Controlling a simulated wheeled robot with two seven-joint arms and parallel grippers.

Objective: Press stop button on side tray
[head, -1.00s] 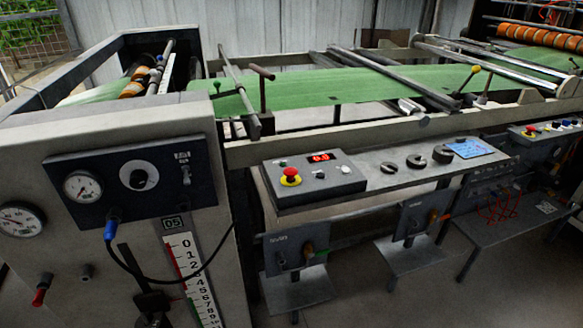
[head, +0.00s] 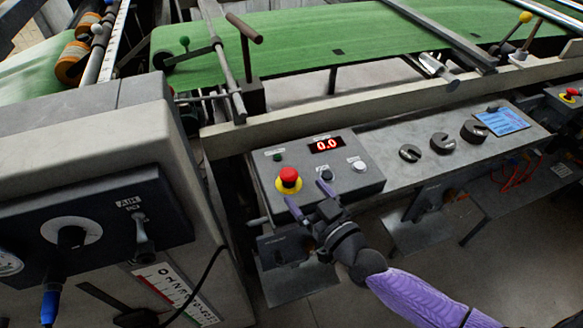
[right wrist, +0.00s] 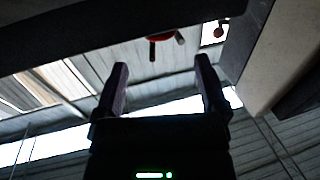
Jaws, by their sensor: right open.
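A red mushroom-shaped button (head: 288,177) on a yellow base stands at the left of a dark control box (head: 343,195). The box sits on the left part of the grey side tray (head: 395,145). My right gripper (head: 308,195) is open and empty at the front edge of the box, just below and to the right of the red button in the picture. I cannot tell whether a finger touches the box. Both fingers, apart, also show in the right wrist view (right wrist: 161,78). My left gripper is not in view.
The box also has a red display (head: 326,144) reading 0.0 and a white button (head: 358,165). A beige rail (head: 400,97) runs behind. A large machine housing (head: 90,120) stands left.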

